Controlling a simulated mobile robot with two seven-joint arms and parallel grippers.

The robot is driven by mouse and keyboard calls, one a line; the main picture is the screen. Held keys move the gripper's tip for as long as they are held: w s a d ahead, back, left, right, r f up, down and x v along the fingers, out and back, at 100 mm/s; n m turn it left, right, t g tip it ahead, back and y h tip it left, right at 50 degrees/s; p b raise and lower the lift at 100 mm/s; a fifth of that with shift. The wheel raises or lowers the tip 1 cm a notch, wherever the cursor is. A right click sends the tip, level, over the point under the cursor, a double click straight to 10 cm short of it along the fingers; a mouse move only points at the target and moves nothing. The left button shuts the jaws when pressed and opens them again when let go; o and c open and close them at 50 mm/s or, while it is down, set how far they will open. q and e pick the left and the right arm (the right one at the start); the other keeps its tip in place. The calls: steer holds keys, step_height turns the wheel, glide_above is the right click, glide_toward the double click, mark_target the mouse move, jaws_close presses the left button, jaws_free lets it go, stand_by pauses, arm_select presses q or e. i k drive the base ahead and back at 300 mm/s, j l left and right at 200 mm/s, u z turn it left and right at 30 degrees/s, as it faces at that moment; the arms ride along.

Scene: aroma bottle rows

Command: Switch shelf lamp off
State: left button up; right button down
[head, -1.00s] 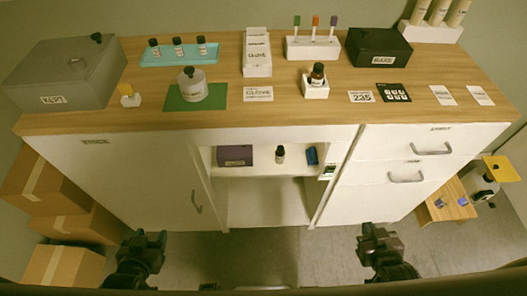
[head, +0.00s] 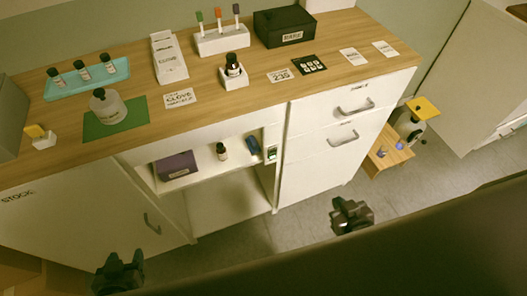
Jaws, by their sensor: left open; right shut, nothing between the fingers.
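A small pale switch plate with a dark and green face (head: 271,154) sits on the right side of the open shelf compartment, beside the drawer unit. I take it for the lamp switch; its setting is too small to read. The open shelf (head: 200,172) looks lit inside, and no lamp body shows. My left gripper (head: 118,268) is open and empty, low in front of the left cabinet door. My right gripper (head: 350,210) is shut and empty, in front of the drawer unit, to the right of and lower than the switch, apart from it.
On the shelf are a purple box (head: 176,165), a small dark bottle (head: 222,151) and a blue item (head: 252,144). Drawer handles (head: 355,107) stick out at the right. A low wooden stand (head: 388,152) is beyond the cabinet. Grey floor (head: 300,225) is free in front.

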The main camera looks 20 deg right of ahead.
mark_target(272, 154)
steer(key=k+u, duration=0.15)
steer(key=k, duration=0.75)
